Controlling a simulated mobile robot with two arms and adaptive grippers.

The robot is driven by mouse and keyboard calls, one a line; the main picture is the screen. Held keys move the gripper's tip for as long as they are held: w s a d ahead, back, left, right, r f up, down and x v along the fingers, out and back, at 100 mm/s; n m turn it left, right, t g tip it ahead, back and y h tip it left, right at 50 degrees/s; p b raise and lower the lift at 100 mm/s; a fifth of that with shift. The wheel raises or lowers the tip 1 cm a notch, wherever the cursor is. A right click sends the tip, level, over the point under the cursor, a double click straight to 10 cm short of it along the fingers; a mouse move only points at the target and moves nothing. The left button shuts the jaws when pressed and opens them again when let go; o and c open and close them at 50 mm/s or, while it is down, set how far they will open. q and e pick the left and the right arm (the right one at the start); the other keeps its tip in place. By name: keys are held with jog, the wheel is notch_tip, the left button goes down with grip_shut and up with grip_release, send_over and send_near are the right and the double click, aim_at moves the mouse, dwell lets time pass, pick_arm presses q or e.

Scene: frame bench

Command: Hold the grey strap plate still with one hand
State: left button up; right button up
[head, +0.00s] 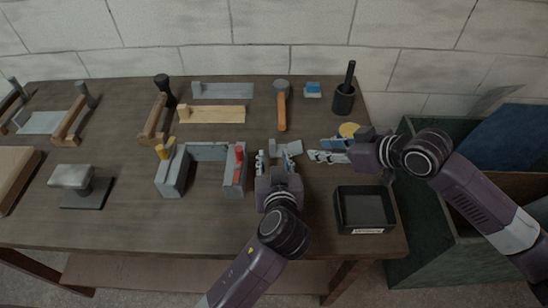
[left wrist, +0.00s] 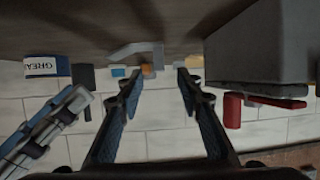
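The grey strap plate (head: 288,148), a small bent grey piece, lies on the bench just beyond my left gripper in the head view. In the left wrist view the plate (left wrist: 135,51) shows ahead of the fingertips. My left gripper (head: 278,158) is open, with its fingers apart and nothing between them; the left wrist view shows its fingers (left wrist: 160,76) too. The plate looks apart from them. My right gripper (head: 313,155) is right of the plate, fingers pointing left. Its fingers (left wrist: 42,130) show at the left wrist view's edge; their opening is unclear.
A grey U-shaped frame (head: 208,152) with yellow and red handled parts stands left of my left gripper. A blue grease tin (left wrist: 44,66) is by my right gripper. A black tray (head: 346,223) sits at the front right. An orange-handled tool (head: 282,108) lies behind the plate.

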aim_at(273, 146)
pick_arm(q)
jog(key=x, duration=0.7)
jog(key=shift+w+d+f, duration=0.1)
jog(key=shift+w+f, duration=0.15)
grip_shut()
pick_arm(e)
jog(key=shift+c, duration=0.3)
